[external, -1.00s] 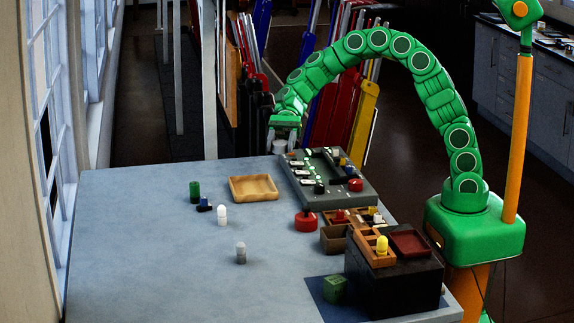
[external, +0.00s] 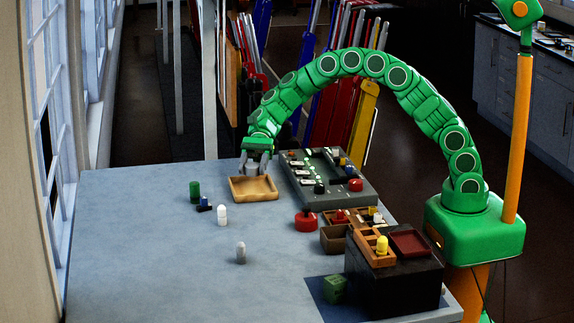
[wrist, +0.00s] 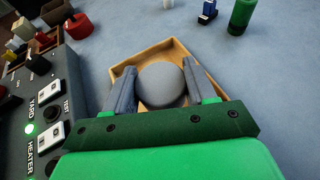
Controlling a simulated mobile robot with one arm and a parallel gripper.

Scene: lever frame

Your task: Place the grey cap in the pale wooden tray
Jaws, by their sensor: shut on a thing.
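The grey cap (wrist: 162,84) is a round, smooth piece held between the two grey fingers of my gripper (wrist: 162,90) in the wrist view. The pale wooden tray (wrist: 128,72) is a shallow, light-brown box just beyond and under it. In the external view my gripper (external: 257,165) points down at the back edge of the tray (external: 254,196). The cap is mostly hidden by the fingers there. I cannot tell whether it touches the tray floor.
A grey panel (external: 345,193) with switches stands close to the right of the tray. A red button (external: 306,222) and wooden boxes (external: 334,240) lie nearer. A green cylinder (external: 195,191), blue block (external: 204,207), white peg (external: 222,215) and grey peg (external: 241,253) stand to the left and front.

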